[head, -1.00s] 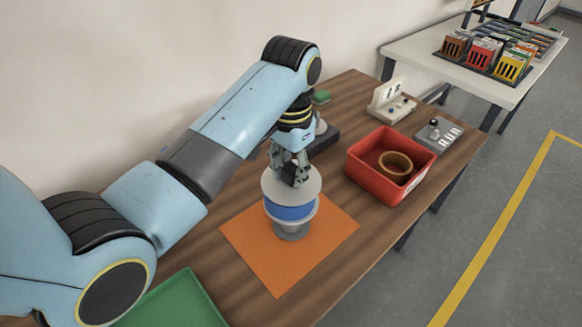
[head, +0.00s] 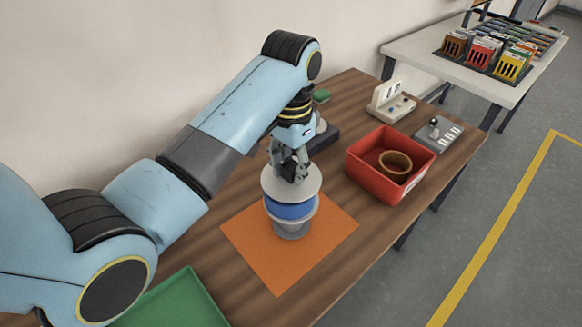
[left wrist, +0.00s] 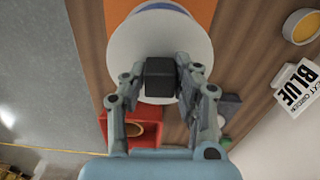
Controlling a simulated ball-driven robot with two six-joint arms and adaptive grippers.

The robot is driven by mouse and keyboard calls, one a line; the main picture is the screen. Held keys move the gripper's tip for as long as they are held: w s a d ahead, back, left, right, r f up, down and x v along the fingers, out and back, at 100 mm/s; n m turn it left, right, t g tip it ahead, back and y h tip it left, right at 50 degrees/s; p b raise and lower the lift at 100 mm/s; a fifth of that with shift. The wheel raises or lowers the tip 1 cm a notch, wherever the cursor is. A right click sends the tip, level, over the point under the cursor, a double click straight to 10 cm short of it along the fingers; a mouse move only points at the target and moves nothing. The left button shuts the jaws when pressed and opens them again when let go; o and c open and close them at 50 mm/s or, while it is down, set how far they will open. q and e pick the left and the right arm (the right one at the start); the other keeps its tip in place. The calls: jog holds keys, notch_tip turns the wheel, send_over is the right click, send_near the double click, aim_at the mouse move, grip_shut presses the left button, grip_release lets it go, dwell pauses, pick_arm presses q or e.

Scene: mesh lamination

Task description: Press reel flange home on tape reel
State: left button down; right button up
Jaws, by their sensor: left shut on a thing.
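The tape reel (head: 290,211) stands upright on the orange mat (head: 257,255), with a blue tape band above a grey lower flange and foot. The pale round reel flange (head: 272,184) lies over the top of the blue band. Whether a thin gap is left between them I cannot tell. My left gripper (head: 291,174) comes down from above and is shut on the dark block-like grip (left wrist: 161,73) in the middle of the flange (left wrist: 125,50). In the left wrist view a blue edge of the reel (left wrist: 163,6) shows past the flange. My right gripper is in no view.
A red bin (head: 367,172) with a brown ring (head: 395,166) inside stands right of the mat. A green tray (head: 180,302) is at the near left. Small fixtures (head: 391,103) stand at the far end. Wood is clear in front of the mat.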

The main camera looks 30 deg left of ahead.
pick_arm(q)
jog(key=shift+r, duration=0.3)
jog(key=c, duration=0.9)
grip_release()
jog(key=shift+f, duration=0.1)
